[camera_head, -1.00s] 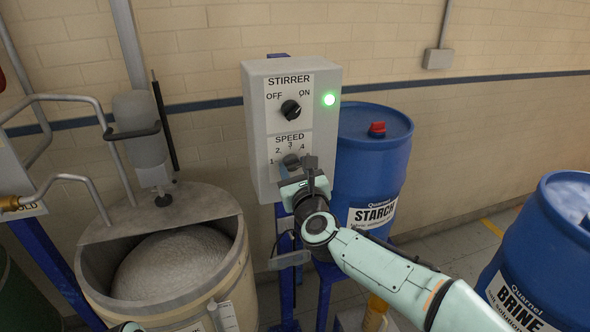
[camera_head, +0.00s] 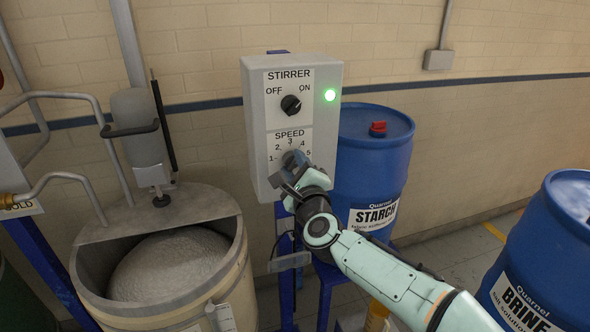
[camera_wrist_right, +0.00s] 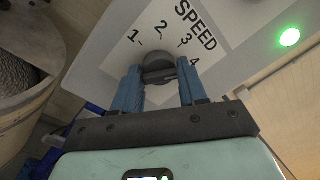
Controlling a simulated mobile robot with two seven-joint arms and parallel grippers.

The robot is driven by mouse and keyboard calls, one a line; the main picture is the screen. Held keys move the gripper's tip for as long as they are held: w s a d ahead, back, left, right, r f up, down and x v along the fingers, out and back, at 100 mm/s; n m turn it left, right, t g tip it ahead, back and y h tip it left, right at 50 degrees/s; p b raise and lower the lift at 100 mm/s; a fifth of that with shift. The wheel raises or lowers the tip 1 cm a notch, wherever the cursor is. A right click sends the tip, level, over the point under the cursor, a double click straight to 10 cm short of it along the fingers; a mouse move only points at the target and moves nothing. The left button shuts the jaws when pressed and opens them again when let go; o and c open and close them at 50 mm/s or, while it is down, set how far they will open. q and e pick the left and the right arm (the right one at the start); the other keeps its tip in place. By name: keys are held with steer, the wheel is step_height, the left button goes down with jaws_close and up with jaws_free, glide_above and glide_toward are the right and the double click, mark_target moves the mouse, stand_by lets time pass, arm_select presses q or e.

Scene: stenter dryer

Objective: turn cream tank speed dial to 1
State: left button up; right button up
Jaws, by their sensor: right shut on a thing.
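The speed dial (camera_wrist_right: 158,66) is a dark round knob on the SPEED plate of the grey control box (camera_head: 258,150). The plate carries marks 1 to 5, with 1 at the left. My right gripper (camera_head: 292,166) is at the dial and shut on it; in the right wrist view its two blue fingers (camera_wrist_right: 160,80) stand on either side of the knob. The fingers partly cover the dial, so I cannot tell which mark it points to. The cream tank (camera_head: 240,285) stands left of the box. My left gripper is not in view.
The stirrer knob (camera_head: 291,105) is above the speed dial, with a lit green lamp (camera_head: 330,95) beside it. A blue starch barrel (camera_head: 385,160) stands close behind the box at right. A blue brine barrel (camera_head: 550,240) is at far right.

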steer(key=n, duration=0.6)
steer(key=shift+f+y, duration=0.15)
steer(key=shift+y, duration=0.15)
steer(key=n, duration=0.6)
steer(key=shift+y, duration=0.4)
steer(key=n, duration=0.5)
steer(key=shift+n+g, duration=0.3)
steer(key=shift+n, duration=0.1)
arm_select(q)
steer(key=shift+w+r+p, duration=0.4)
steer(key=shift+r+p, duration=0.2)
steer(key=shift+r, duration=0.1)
arm_select(e)
steer(key=n, duration=0.6)
steer(key=shift+d+f+n+g+y, duration=0.1)
steer(key=shift+d+n+g+y, duration=0.05)
steer(key=shift+n+g+y, duration=0.15)
steer(key=o, duration=1)
steer(key=shift+w, duration=0.1)
steer(key=shift+o, duration=0.2)
